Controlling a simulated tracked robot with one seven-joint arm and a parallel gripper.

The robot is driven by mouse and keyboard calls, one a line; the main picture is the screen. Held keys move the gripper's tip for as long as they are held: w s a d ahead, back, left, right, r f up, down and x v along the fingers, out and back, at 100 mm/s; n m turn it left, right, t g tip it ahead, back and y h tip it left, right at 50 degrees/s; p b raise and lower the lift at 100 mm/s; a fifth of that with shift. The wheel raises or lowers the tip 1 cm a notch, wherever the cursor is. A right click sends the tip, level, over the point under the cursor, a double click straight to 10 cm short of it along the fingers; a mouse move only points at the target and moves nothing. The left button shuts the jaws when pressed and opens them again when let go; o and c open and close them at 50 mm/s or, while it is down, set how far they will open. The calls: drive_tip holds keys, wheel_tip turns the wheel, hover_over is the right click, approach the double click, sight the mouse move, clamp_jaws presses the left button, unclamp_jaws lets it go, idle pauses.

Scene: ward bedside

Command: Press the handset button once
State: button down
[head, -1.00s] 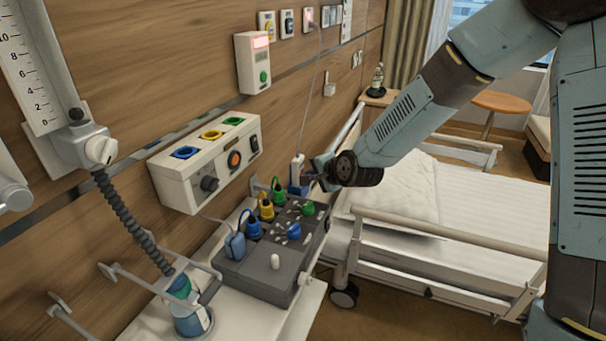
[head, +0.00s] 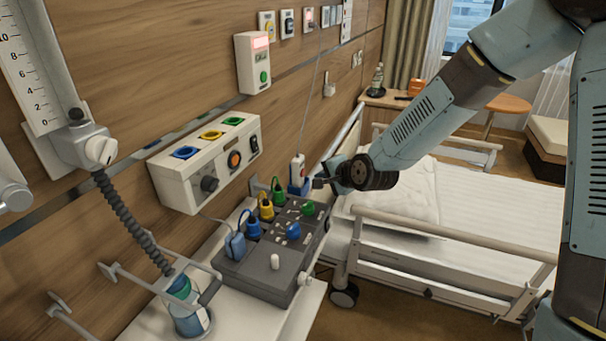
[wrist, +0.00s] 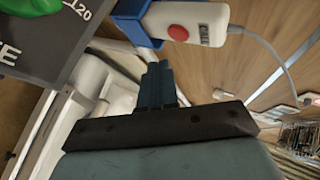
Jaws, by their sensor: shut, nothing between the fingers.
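The white handset (head: 297,168) stands upright in a blue holder (head: 299,187) beside the grey panel box, with its cord running up to the wall. In the wrist view the handset (wrist: 212,24) shows its round red button (wrist: 178,33) and the blue holder (wrist: 133,18) around one end. My gripper (head: 318,183) is shut and empty, just right of the handset and holder in the head view. In the wrist view its fingertips (wrist: 160,68) are just below the button in the picture, apparently with a gap. Nothing hides the button there.
The grey box (head: 258,270) with knobs and coloured plugs sits on the bedside shelf, close to the gripper. A wall unit with coloured sockets (head: 205,160) is at left. The bed (head: 450,200) lies to the right.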

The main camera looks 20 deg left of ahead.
drive_tip(key=shift+s+d, duration=0.15)
drive_tip(key=shift+d, duration=1.65)
drive_tip(key=shift+d+r, duration=0.1)
drive_tip(key=s+d+r+n+h, duration=0.1)
drive_tip(key=s+d+r+h, duration=0.15)
drive_tip(key=d+r, duration=0.4)
drive_tip(key=s+d+r+n+h, duration=0.1)
drive_tip(key=d+r+n+h, duration=0.15)
drive_tip(key=d, duration=0.65)
drive_tip(key=s+d+r+n+h, duration=0.1)
drive_tip(key=s+d+r+h, duration=0.15)
drive_tip(key=d+r, duration=0.4)
drive_tip(key=s+d+r+n+g, duration=0.1)
drive_tip(key=s+d+r, duration=0.2)
drive_tip(key=s+d, duration=0.4)
drive_tip(key=s+d+r+n+h, duration=0.1)
drive_tip(key=s+d+r, duration=0.2)
drive_tip(key=s+d, duration=0.5)
drive_tip(key=s, duration=0.4)
drive_tip(key=shift+g, duration=0.4)
drive_tip(key=shift+d+r+h, duration=0.1)
drive_tip(key=shift+h, duration=0.15)
